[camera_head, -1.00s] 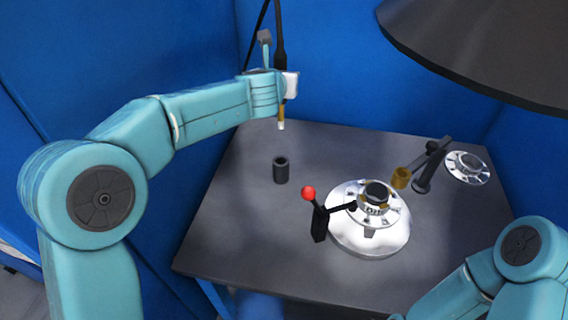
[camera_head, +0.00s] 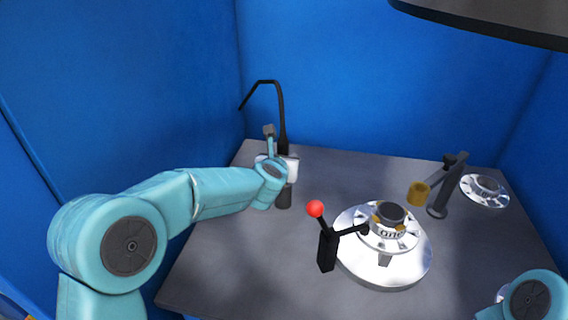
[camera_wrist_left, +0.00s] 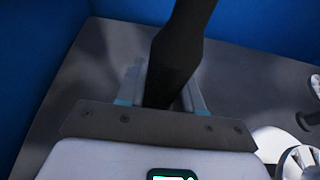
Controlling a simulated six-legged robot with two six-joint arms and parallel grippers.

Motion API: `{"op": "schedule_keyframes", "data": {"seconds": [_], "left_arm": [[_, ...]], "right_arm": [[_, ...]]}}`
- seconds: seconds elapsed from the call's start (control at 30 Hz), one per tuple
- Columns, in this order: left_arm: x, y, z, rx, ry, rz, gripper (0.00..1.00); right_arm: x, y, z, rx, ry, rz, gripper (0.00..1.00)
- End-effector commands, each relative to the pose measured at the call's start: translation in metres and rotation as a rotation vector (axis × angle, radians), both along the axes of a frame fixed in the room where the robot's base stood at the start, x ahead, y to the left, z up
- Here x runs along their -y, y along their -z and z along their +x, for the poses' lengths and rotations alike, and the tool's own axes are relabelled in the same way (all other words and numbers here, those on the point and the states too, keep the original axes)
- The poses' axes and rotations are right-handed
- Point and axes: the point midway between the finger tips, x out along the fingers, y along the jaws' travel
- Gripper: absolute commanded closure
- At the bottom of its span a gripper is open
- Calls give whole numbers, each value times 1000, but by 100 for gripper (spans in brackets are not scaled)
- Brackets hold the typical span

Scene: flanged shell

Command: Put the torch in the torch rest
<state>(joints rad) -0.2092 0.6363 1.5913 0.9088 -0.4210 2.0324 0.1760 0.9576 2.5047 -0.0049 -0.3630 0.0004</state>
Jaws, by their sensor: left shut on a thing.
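My left gripper (camera_head: 287,167) is shut on the torch (camera_head: 283,130), whose black body and bent hose rise above the fingers. In the left wrist view the torch's dark body (camera_wrist_left: 176,55) stands between the fingers. The torch rest, a small dark cup (camera_head: 285,198), is on the table directly below my left gripper, its upper part covered by the gripper. The torch's lower end is hidden; I cannot tell whether it is inside the rest. My right gripper is out of view; only part of that arm shows at lower right.
A shiny flanged shell (camera_head: 353,259) stands mid-table beside a black clamp with a red ball (camera_head: 315,208). Behind it are a black post with a brass-coloured cup (camera_head: 418,193) and a silver flange (camera_head: 485,190). Blue walls surround the table; its left front is clear.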

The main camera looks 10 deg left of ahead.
Motion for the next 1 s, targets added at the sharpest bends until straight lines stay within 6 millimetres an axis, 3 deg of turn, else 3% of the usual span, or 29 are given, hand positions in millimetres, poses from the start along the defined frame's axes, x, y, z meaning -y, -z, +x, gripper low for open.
{"op": "schedule_keyframes", "data": {"seconds": [0.33,0.37,0.4,0.43,0.8,1.0], "left_arm": [[0,2,0,3,-1,-1,100],[0,2,0,2,0,-1,58],[0,1,0,1,0,-1,45],[0,1,0,1,0,-1,39],[0,-5,-1,1,0,0,39],[0,-18,-38,4,1,-1,39]], "right_arm": [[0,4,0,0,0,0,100],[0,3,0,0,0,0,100],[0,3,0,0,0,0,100],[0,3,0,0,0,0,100],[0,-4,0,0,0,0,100],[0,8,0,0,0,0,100]]}}
